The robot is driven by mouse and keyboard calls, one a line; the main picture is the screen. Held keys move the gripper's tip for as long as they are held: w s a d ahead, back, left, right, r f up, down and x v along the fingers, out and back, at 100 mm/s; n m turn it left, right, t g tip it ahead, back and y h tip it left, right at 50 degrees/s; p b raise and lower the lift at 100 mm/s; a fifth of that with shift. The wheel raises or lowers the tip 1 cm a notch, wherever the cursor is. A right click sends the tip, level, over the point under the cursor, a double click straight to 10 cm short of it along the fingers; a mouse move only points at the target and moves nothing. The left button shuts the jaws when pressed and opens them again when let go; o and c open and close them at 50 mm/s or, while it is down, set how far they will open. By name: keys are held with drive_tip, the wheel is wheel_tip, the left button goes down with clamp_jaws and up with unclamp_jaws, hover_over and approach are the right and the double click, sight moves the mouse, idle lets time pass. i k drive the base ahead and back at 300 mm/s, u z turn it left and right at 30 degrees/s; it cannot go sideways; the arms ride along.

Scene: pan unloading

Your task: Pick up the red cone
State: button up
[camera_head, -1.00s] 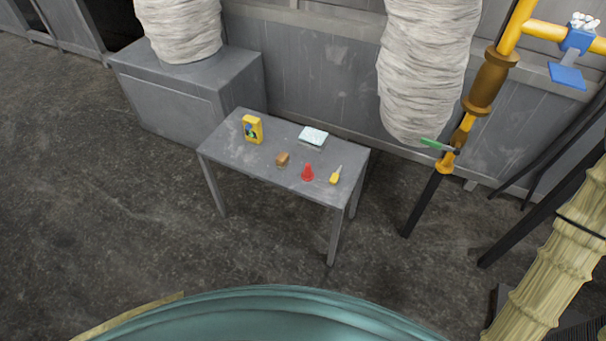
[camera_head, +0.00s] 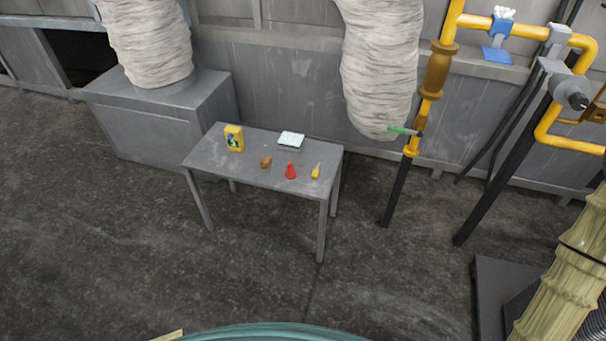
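The red cone (camera_head: 291,171) stands upright on the small grey table (camera_head: 222,163), near its front right part. A small brown block (camera_head: 265,162) is to its left. A yellow-handled tool (camera_head: 316,172) lies just to its right, apart from it. My gripper does not show in the head view.
A yellow container (camera_head: 234,138) and a pale stack (camera_head: 291,141) are also on the table. A grey cabinet (camera_head: 160,118) stands behind left. Yellow and black pipes (camera_head: 398,180) rise to the right. The floor (camera_head: 130,240) in front of the table is clear.

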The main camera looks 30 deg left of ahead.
sight(290, 173)
drive_tip(key=z, duration=0.45)
drive_tip(key=i, duration=0.6)
drive_tip(key=u, duration=1.7)
drive_tip(key=i, duration=0.5)
drive_tip(key=z, duration=0.35)
drive_tip(key=k, duration=1.2)
drive_tip(key=u, duration=0.5)
